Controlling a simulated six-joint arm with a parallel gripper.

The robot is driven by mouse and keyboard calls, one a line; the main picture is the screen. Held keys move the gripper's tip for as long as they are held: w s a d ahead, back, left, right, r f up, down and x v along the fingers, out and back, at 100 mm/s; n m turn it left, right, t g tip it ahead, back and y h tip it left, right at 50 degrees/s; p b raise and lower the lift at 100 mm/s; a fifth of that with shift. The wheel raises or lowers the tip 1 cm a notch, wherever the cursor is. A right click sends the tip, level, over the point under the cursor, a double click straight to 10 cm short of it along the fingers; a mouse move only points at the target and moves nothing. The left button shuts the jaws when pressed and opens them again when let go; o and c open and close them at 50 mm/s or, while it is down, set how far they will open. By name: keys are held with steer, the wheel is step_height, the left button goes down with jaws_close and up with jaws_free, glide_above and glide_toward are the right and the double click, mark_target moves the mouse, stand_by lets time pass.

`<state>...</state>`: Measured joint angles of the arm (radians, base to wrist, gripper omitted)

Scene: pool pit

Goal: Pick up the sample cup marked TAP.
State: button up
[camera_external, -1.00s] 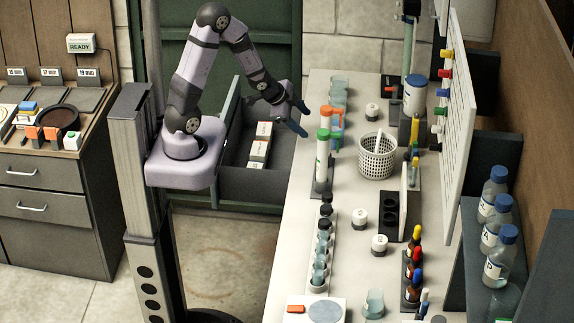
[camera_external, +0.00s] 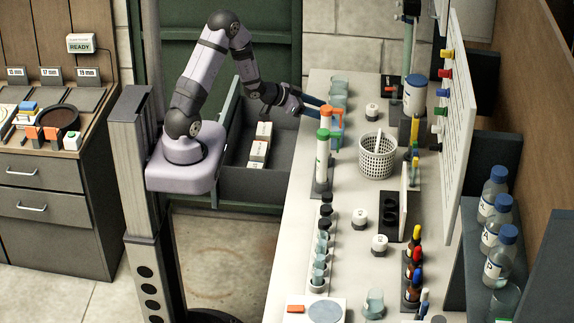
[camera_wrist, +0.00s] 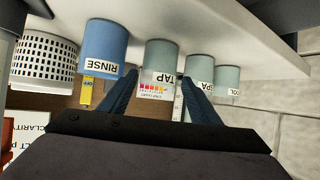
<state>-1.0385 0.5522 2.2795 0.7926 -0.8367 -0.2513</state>
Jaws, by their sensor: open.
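The TAP cup (camera_wrist: 161,62) is pale grey-green, with its label upside down in the wrist view. It stands in a row between a blue RINSE cup (camera_wrist: 104,45) and a pale cup whose label reads SPA (camera_wrist: 199,70). My gripper (camera_wrist: 158,84) is open and empty, its two blue fingers on either side of the TAP cup's lower picture edge; I cannot tell whether they touch it. In the external view my gripper (camera_external: 318,106) points right at the cup row by the bench's left edge; the labels cannot be read there.
Another pale cup (camera_wrist: 227,80) ends the row. An open drawer (camera_external: 238,185) lies below and left of my gripper.

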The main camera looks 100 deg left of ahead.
steer(key=shift+p+x, duration=0.5)
steer(key=shift+x, duration=0.4)
steer(key=shift+r+p+x, duration=0.2)
steer(key=shift+p+x, duration=0.45)
steer(key=shift+x, duration=1.3)
steer(key=shift+w, duration=0.15)
steer(key=c, duration=0.9)
